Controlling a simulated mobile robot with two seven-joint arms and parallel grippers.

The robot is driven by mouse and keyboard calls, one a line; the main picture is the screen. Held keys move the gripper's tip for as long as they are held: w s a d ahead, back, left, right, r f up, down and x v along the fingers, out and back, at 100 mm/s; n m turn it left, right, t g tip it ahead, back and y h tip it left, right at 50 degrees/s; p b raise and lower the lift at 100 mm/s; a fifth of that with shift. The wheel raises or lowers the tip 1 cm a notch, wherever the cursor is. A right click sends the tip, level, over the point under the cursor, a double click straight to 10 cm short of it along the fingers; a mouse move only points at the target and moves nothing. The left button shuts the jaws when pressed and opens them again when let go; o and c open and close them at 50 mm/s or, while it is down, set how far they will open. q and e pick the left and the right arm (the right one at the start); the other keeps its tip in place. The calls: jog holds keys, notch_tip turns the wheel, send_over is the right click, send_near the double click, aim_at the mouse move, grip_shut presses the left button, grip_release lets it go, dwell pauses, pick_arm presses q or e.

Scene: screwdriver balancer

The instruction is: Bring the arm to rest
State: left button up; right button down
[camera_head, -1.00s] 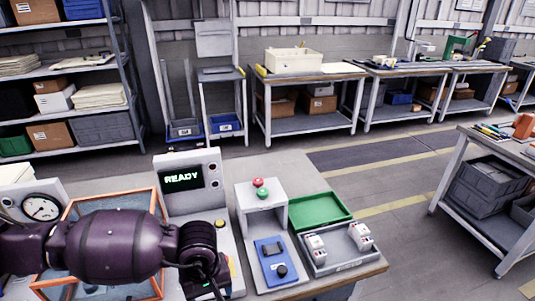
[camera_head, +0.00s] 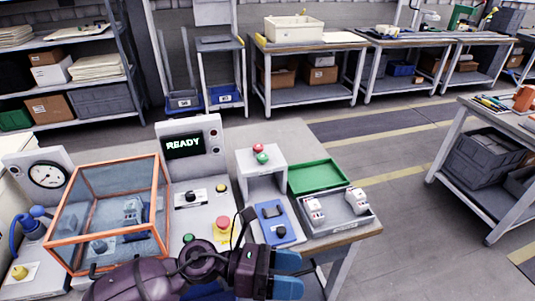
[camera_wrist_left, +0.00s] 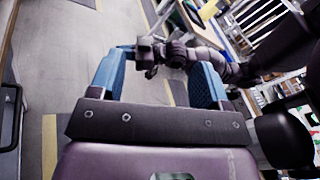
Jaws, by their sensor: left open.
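My left gripper (camera_head: 300,275) is at the bottom of the head view, in front of the bench's near edge. Its blue fingers point right and are apart, with nothing seen held between them. In the left wrist view the two blue fingers (camera_wrist_left: 157,85) stand wide apart, with floor showing behind. A dark jointed arm (camera_wrist_left: 205,60), apparently my right one, shows beyond them. Its gripper end is small and partly hidden, so its jaws cannot be made out. My right arm is not in the head view.
Open floor lies right.

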pick_arm(q)
jog(key=w+a+f+n+t+y, duration=0.2)
jog(key=w+a+n+t+y, duration=0.2)
jog(key=a+n+t, duration=0.85)
jog(key=w+a+f+n+t+y, duration=0.35)
jog(key=n+t, duration=0.25)
jog(key=n, duration=1.3)
jog(key=s+a+f+n+g+y, duration=0.5)
jog(key=s+a+f+n+y, duration=0.5)
jog(key=a+f+n, duration=0.4)
jog(key=shift+s+a+f+n, duration=0.35)
jog(key=shift+a+n, duration=0.5)
jog(key=shift+n, duration=0.7)
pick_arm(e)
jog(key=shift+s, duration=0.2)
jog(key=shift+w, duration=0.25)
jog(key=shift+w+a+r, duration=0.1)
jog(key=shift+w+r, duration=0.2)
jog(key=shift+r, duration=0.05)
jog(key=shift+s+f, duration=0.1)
